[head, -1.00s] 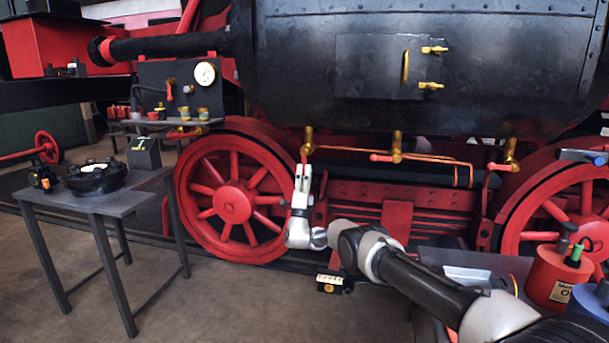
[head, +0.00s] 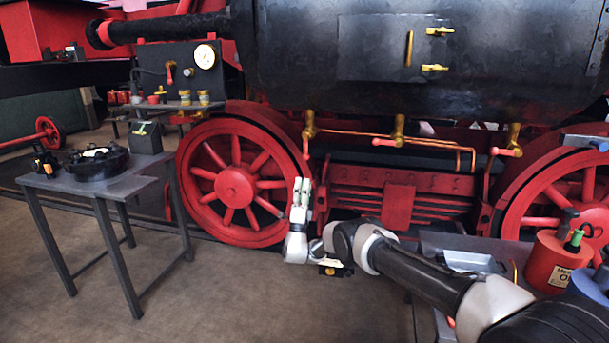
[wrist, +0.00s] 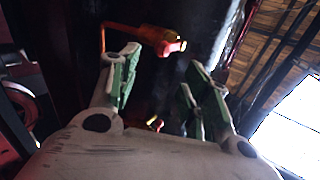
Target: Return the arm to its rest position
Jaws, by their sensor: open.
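My gripper (head: 301,192) points upward in front of the locomotive, between the left red wheel (head: 234,187) and the red frame. In the wrist view my gripper (wrist: 160,85) has its green-padded fingers apart, with nothing between them. A brass valve with a red handle (wrist: 160,38) shows beyond the fingertips in the wrist view. In the head view a brass valve (head: 309,128) stands above my gripper, apart from it. My arm reaches in from the lower right.
A dark table (head: 130,185) with a round black part (head: 97,163) stands at left. A bench (head: 440,240) at right holds a metal tray (head: 472,262) and a red container (head: 556,262). The locomotive boiler (head: 300,60) fills the back. Floor at lower left is clear.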

